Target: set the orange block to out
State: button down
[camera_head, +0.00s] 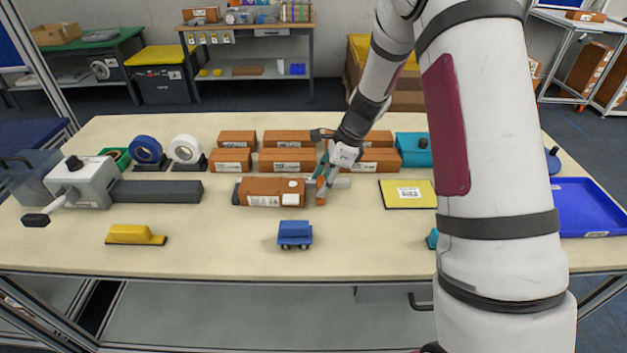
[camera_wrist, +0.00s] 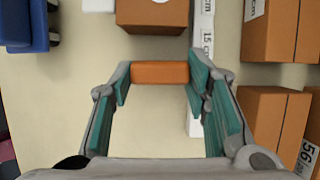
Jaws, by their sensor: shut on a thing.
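The orange block (camera_head: 321,190) is a small upright bar in the head view, just right of a brown box lying on the table. In the wrist view the orange block (camera_wrist: 160,73) spans the gap between the two teal finger pads. My gripper (camera_head: 325,172) reaches down over it and is shut on it; it also shows in the wrist view (camera_wrist: 160,82). Whether the block touches the table cannot be told. No place marked "out" is readable.
The brown box (camera_head: 262,192) lies close on the block's left, with a white strip (camera_wrist: 200,32) beside it. Brown boxes (camera_head: 287,161) stand behind. The front table strip is mostly clear.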

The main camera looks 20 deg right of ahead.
jog(key=d, duration=0.2)
jog(key=s+d, duration=0.2)
jog(key=d, duration=0.1)
jog(key=shift+d, duration=0.3)
jog(key=c, duration=0.9)
grip_release()
jog(key=shift+d, duration=0.1)
jog(key=shift+r, duration=0.5)
jog(key=v, duration=1.1)
